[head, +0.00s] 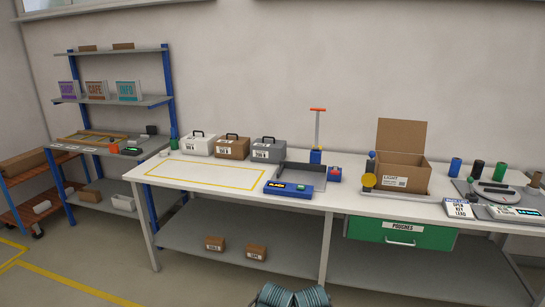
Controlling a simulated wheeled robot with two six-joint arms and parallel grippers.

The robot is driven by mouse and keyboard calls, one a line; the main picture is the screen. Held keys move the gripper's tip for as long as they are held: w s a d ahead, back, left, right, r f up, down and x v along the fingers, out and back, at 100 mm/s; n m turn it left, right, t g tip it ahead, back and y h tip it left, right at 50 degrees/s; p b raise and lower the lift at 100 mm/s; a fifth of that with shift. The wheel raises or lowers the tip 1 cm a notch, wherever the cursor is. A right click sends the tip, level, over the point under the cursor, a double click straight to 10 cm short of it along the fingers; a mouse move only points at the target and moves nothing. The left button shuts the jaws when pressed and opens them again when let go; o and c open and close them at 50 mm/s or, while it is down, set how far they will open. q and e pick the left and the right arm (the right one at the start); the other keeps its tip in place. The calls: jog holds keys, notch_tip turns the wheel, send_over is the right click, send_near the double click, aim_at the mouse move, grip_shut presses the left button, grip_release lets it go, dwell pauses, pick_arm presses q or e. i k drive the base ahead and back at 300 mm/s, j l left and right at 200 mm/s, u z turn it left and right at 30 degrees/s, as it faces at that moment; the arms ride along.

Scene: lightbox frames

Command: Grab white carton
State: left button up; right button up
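A white carton (198,143) with a dark handle on top and a printed label on its front stands upright at the back of the white workbench (160,183), left of centre. It is the leftmost in a row of three similar cartons. A brown one (232,147) stands to its right, then a grey one (269,150). Neither of my grippers shows in the head view, so nothing is seen touching the white carton.
A yellow-outlined area (205,175) on the bench in front of the cartons is empty. A grey tray-like station (305,175) and an open cardboard box (402,175) stand further right. A blue-post shelf (166,75) is left; a green drawer (400,233) hangs underneath.

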aim_at(201, 144)
jog(key=i+j+z, duration=0.1)
jog(key=j, duration=0.25)
jog(key=i+j+z, duration=0.15)
jog(key=i+j, duration=0.15)
jog(key=i+j+z, duration=0.1)
jog(key=j, duration=0.3)
jog(key=i+j+z, duration=0.1)
jog(key=i+j, duration=0.15)
jog(key=j, duration=0.15)
jog(key=i+j+z, duration=0.15)
jog(key=j, duration=0.25)
jog(key=i+j+z, duration=0.1)
jog(key=j, duration=0.3)
jog(key=i+j+z, duration=0.15)
jog(key=j, duration=0.3)
jog(key=j+z, duration=0.25)
jog(key=j, duration=1)
jog(key=j+z, duration=0.25)
jog(key=j, duration=1)
